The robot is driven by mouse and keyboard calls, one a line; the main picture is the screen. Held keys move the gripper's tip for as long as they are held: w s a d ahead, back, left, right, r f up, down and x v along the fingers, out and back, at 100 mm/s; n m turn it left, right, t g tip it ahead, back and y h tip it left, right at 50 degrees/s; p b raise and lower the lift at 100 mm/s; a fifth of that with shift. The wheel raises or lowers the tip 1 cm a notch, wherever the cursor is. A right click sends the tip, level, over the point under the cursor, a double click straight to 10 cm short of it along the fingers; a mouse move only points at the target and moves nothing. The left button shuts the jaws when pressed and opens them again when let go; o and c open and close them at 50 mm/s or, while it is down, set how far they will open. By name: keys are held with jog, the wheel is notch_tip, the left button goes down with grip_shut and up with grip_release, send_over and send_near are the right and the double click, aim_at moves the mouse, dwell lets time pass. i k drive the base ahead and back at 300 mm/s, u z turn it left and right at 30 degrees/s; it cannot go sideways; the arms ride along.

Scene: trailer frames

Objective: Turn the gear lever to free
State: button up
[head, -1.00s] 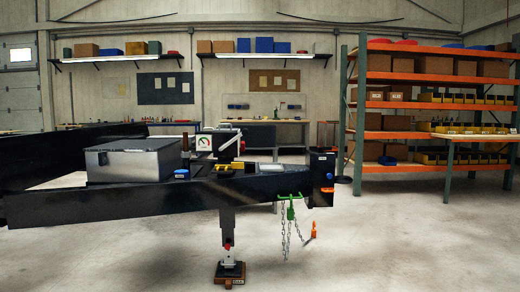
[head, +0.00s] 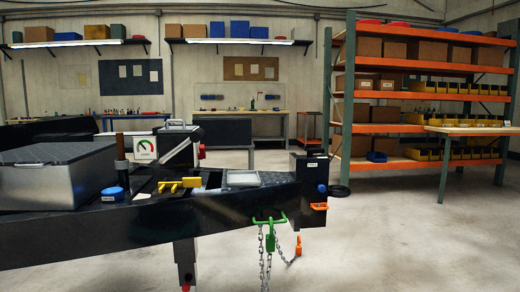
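The dark trailer frame (head: 220,210) runs across the view from the left to a coupler end at centre right. I cannot tell for sure which part is the gear lever. A yellow handle-like part (head: 180,185) lies on top of the frame. An upright dark lever-like post (head: 121,160) with a brownish top stands left of it. A box with a dial gauge (head: 145,148) and a grey unit with a red knob (head: 200,151) stand behind. Any labels are too small to read. My gripper is not in view.
A grey lidded box (head: 55,180) sits on the frame at left, beside a blue cap (head: 112,192). Orange-green shelving (head: 345,110) stands at right. The floor (head: 400,240) at front right is clear.

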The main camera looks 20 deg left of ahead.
aim_at(202, 155)
jog(key=u, duration=0.1)
jog(key=i, duration=1.15)
jog(key=u, duration=1)
jog(key=i, duration=1.1)
jog(key=u, duration=0.05)
